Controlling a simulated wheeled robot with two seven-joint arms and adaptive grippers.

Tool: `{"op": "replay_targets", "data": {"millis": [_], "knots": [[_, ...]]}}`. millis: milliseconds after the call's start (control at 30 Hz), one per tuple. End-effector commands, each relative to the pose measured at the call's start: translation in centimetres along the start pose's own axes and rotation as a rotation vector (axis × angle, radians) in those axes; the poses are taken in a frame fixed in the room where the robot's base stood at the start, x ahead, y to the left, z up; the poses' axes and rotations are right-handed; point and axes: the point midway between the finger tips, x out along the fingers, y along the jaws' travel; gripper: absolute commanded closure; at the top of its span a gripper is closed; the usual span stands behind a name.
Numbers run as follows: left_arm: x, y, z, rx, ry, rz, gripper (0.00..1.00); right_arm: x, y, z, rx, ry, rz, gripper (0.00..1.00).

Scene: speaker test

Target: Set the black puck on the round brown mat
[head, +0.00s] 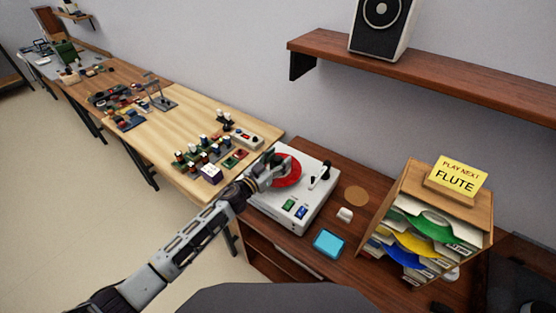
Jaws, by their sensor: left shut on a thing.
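My left gripper (273,170) is over the left part of the red disc (287,171) on the white record player (312,208). It is shut on a small dark thing that fits the black puck; the fingers hide most of it, and I cannot tell whether it touches the disc. The round brown mat (356,196) lies flat and bare on the brown cabinet top, right of the player. My right gripper is not in view.
A small white block (345,215) and a blue square (328,243) lie near the mat. A wooden rack (400,190) with coloured sleeves and a yellow FLUTE card (458,175) stands to the right. A shelf (430,75) with a speaker (382,25) hangs above.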

Motion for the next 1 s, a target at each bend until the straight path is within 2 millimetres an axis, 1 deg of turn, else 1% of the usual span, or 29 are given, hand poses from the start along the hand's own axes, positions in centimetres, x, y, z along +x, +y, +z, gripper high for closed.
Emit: {"op": "replay_targets", "data": {"millis": [267,567,600,700,767,1000], "knots": [[0.03,0.01,-0.05,0.0,0.002,0.001,0.75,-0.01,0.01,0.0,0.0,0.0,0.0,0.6],[0.03,0.03,0.47,-0.001,0.002,0.001,0.75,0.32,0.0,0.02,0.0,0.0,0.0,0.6],[0.0,0.02,0.55,0.0,0.001,0.0,0.42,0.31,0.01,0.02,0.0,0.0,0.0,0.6],[0.0,0.02,0.51,0.0,0.001,0.0,0.29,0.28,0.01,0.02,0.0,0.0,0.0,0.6],[0.0,0.02,0.51,0.0,0.0,0.0,0.23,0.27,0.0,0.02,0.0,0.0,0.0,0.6],[0.0,0.01,0.5,0.0,0.0,0.0,0.23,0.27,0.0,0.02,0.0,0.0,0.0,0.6]]}}
